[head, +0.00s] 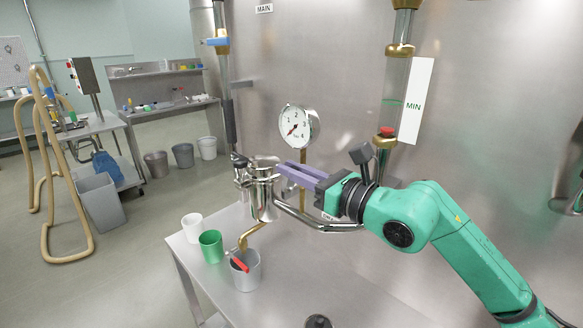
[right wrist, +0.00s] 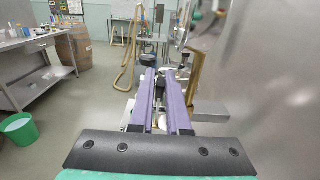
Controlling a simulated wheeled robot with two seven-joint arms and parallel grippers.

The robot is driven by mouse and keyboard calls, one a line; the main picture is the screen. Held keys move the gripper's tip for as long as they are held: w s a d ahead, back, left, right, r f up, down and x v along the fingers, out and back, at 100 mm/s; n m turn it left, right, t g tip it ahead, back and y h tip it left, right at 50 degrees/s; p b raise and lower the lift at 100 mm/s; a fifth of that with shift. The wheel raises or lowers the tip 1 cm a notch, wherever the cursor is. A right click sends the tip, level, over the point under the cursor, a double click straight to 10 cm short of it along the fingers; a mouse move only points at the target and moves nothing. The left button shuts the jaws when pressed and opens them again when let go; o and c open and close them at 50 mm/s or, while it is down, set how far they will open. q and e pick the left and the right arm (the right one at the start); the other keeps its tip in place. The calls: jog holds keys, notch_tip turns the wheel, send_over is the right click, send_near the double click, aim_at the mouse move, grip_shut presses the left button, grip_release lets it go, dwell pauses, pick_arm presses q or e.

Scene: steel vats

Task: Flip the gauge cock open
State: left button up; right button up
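The round white-faced pressure gauge (head: 299,127) is on the vat's steel wall, with a brass stem below it that runs behind my right gripper. A separate cock handle on that stem cannot be made out. My right gripper (head: 282,168) has purple fingers pointing left, just below the gauge and close to a polished steel fitting (head: 261,192). In the right wrist view its fingers (right wrist: 161,73) are parallel with a gap between them, and nothing is clearly held. My left gripper is out of view.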

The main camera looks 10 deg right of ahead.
grip_shut()
jog(key=shift+r+p, duration=0.2)
jog(key=shift+p, duration=0.15)
jog(key=g+p, duration=0.1)
jog(key=p, duration=0.1)
jog(key=w+g+h+p, duration=0.1)
jog(key=p, duration=0.1)
jog(key=shift+a+r, duration=0.3)
jog(key=shift+r, duration=0.05)
jog(key=shift+w+f+g+h+p, duration=0.1)
jog(key=shift+f+g+h+p, duration=0.15)
jog(key=shift+g+h+p, duration=0.2)
jog(key=shift+f, duration=0.3)
jog(key=o, duration=0.6)
grip_release()
jog(key=shift+a, duration=0.1)
jog(key=shift+w+a, duration=0.1)
jog(key=shift+f, duration=0.1)
